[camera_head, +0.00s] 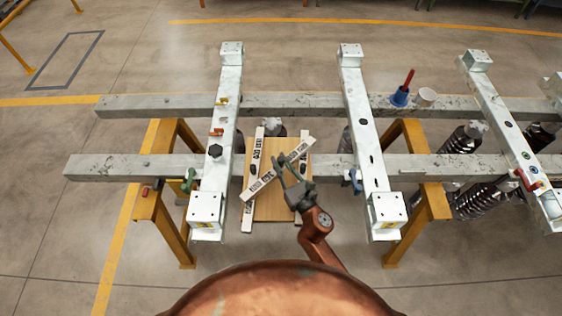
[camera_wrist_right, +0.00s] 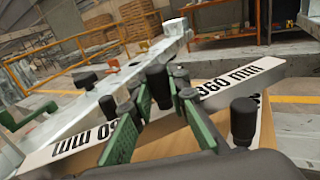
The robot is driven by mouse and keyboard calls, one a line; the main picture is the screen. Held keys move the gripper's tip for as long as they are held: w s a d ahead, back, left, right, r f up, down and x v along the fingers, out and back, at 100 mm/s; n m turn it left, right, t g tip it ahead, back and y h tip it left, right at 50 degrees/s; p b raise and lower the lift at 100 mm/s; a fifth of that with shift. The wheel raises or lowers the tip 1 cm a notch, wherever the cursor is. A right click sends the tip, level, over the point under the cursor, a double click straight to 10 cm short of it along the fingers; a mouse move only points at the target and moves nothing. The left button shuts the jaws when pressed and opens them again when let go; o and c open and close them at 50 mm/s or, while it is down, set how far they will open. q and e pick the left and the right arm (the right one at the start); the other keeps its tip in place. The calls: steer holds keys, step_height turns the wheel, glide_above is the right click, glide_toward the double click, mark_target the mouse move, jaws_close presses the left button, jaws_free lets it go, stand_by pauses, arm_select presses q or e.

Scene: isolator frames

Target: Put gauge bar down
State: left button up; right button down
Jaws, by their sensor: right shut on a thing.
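The gauge bar (camera_head: 298,151) is a white bar with black "360 mm" lettering. It lies diagonally over a wooden board (camera_head: 271,207) in the head view. My right gripper (camera_head: 281,168) is shut on it near its middle, coming from the front right. In the right wrist view the bar (camera_wrist_right: 235,87) runs across behind the green fingers (camera_wrist_right: 157,112), which hide its middle. A second white lettered bar (camera_head: 249,210) lies along the board's left side, and the gauge bar crosses over it. I cannot tell whether they touch. My left gripper is out of view.
White cross beams (camera_head: 229,85) and (camera_head: 366,140) flank the board on left and right. Grey rails (camera_head: 120,167) run across yellow stands (camera_head: 160,205).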

steer(key=shift+f, duration=0.3)
steer(key=c, duration=2.3)
jaws_free()
steer(key=shift+f+b, duration=0.15)
steer(key=shift+b, duration=0.15)
steer(key=o, duration=0.5)
steer(key=shift+c, duration=0.2)
steer(key=shift+r+p, duration=0.45)
steer(key=shift+r, duration=0.1)
steer(key=v, duration=1.2)
